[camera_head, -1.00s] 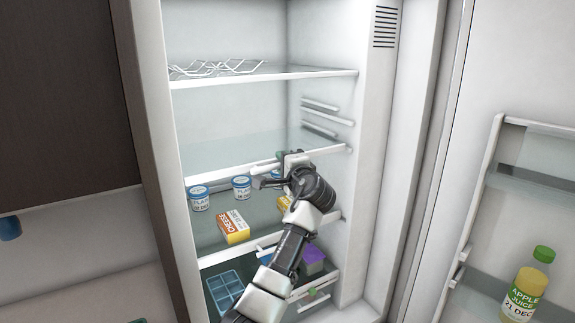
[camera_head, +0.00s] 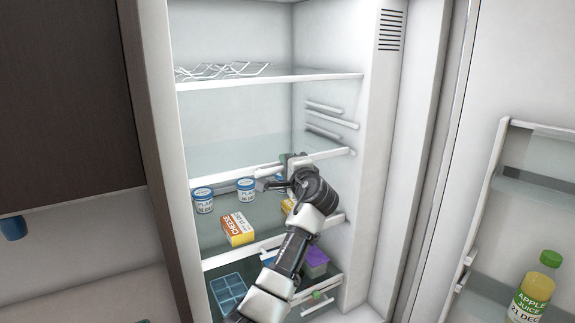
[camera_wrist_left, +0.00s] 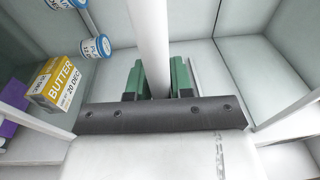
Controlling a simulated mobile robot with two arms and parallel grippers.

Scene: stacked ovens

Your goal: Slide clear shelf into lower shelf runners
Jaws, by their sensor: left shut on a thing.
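The clear shelf (camera_head: 235,160), with a white front edge, lies across the fridge at mid height, below the empty runners on the right wall. My left gripper (camera_head: 284,172) is at the right part of this front edge and is shut on it. In the left wrist view the white edge (camera_wrist_left: 148,35) runs between the green finger pads of my gripper (camera_wrist_left: 158,78). The upper runner (camera_head: 323,108) and the lower runner (camera_head: 322,130) show on the right wall. Left-wall runners cannot be made out. My right gripper is not in view.
A shelf with a wire rack (camera_head: 222,71) is above. Below are blue-white tins (camera_head: 203,201), a cheese box (camera_head: 238,229) and a butter box (camera_wrist_left: 55,85). A blue tray (camera_head: 228,289) sits lower down. The open door at right holds apple juice (camera_head: 533,293).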

